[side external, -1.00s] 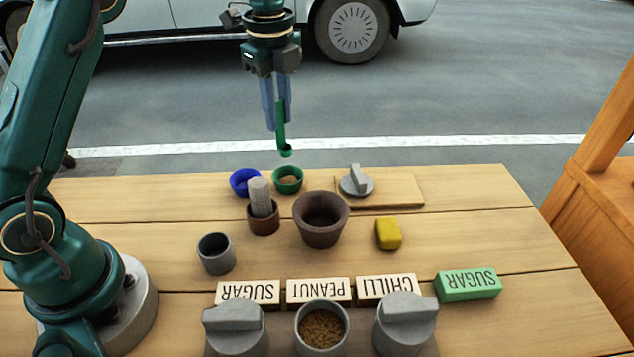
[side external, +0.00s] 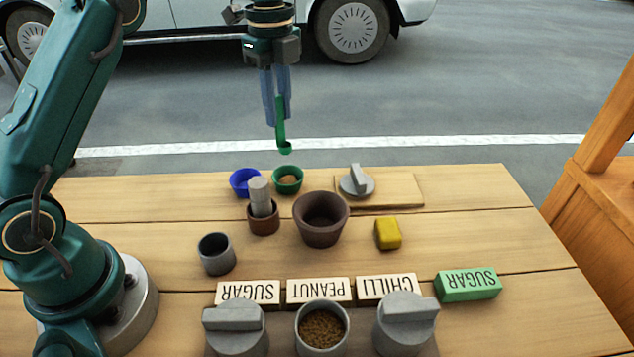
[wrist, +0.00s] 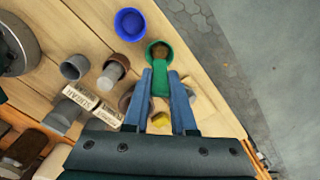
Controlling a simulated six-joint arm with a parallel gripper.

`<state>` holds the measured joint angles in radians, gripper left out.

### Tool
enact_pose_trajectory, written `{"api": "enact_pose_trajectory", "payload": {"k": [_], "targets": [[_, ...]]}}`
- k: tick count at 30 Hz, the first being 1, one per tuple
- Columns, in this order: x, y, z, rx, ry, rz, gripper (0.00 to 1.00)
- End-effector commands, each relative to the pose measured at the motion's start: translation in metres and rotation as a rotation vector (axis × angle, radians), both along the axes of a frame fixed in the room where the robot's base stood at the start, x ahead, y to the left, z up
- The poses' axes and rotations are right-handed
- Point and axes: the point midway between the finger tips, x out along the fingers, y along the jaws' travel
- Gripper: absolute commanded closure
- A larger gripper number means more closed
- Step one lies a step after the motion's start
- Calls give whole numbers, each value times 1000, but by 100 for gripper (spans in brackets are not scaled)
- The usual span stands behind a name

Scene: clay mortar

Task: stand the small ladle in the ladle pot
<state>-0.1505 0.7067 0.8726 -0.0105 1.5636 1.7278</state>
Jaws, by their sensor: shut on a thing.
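The small green ladle (side external: 281,125) hangs bowl-down from my gripper (side external: 275,110), in the air beyond the table's far edge in the side view. My gripper is shut on its handle; the blue fingers flank the green handle (wrist: 160,84) in the wrist view. An empty grey cup (side external: 216,254), which looks like the ladle pot, stands upright at the table's left. It also shows in the wrist view (wrist: 74,67). The ladle is well apart from it.
A green bowl (side external: 287,180) with brown contents and a blue bowl (side external: 244,182) stand at the far edge. Closer are a brown cup (side external: 263,222) holding a grey pestle (side external: 260,195), a brown mortar (side external: 321,225), a yellow block (side external: 388,234) and label blocks (side external: 318,290).

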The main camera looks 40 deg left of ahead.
Motion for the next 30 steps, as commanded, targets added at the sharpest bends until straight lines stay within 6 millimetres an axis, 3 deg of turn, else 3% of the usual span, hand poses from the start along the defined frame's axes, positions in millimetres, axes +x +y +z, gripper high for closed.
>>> {"api": "enact_pose_trajectory", "payload": {"k": [19, 23, 30], "targets": [[-7, -3, 7, 0, -2, 0, 100], [-24, -9, 20, 0, -3, 0, 100], [-76, -25, 43, -1, -5, 1, 100]]}}
